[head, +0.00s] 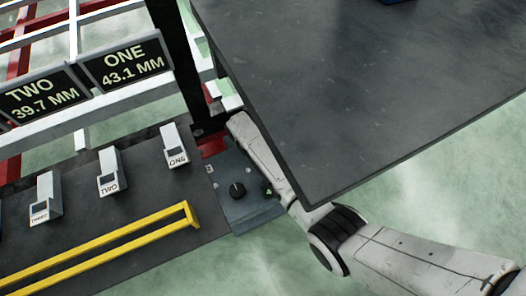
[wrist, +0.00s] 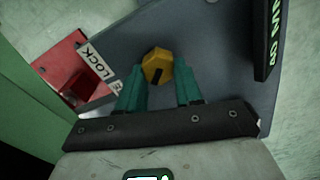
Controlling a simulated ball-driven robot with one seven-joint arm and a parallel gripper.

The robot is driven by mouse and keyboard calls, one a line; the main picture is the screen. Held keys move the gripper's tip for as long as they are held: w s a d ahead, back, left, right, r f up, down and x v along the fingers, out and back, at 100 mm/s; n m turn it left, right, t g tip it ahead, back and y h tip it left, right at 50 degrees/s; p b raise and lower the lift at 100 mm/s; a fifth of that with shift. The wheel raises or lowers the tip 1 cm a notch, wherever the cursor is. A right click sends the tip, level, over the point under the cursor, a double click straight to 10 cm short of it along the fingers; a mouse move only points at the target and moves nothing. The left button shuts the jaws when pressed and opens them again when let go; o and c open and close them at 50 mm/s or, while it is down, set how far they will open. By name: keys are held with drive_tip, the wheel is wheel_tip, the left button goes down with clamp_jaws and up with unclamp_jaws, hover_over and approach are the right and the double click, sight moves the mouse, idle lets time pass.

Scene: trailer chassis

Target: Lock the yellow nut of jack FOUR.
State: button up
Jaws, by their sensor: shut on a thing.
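In the wrist view the yellow nut (wrist: 157,65) sits on a dark grey plate, with a dark slot-like mark on its face. My gripper (wrist: 159,74) has its two teal fingers on either side of the nut, shut on it. A white label reading LOCK (wrist: 97,62) lies on the plate to the left of the nut. The mark on the nut points down and slightly left in the picture, not clearly at the label. In the head view the nut and my fingertips cannot be made out; no label FOUR is readable.
A red block (wrist: 62,62) stands left of the plate and a dark display (wrist: 268,35) at its right. In the head view, a large dark slab (head: 350,90) overhangs my arm. Boards reading ONE (head: 125,62) and TWO (head: 38,95) and a yellow rail (head: 110,240) are at left.

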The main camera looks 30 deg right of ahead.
drive_tip(key=shift+c, duration=0.9)
drive_tip(key=shift+r+m+p, duration=0.2)
drive_tip(key=shift+m+p, duration=0.85)
drive_tip(key=shift+m, duration=0.05)
drive_tip(key=m+p, duration=0.1)
drive_tip(key=m, duration=0.2)
drive_tip(key=m+p, duration=0.2)
drive_tip(key=m, duration=0.1)
drive_tip(key=shift+w+d+f, duration=0.1)
drive_tip(key=shift+w+d, duration=0.05)
drive_tip(key=m+p, duration=0.1)
drive_tip(key=m, duration=0.3)
drive_tip(key=shift+w+d+m, duration=0.1)
drive_tip(key=shift+m, duration=0.2)
drive_tip(key=shift+d+f+m+p, duration=0.15)
drive_tip(key=shift+m+p, duration=0.4)
drive_tip(key=shift+m, duration=2.05)
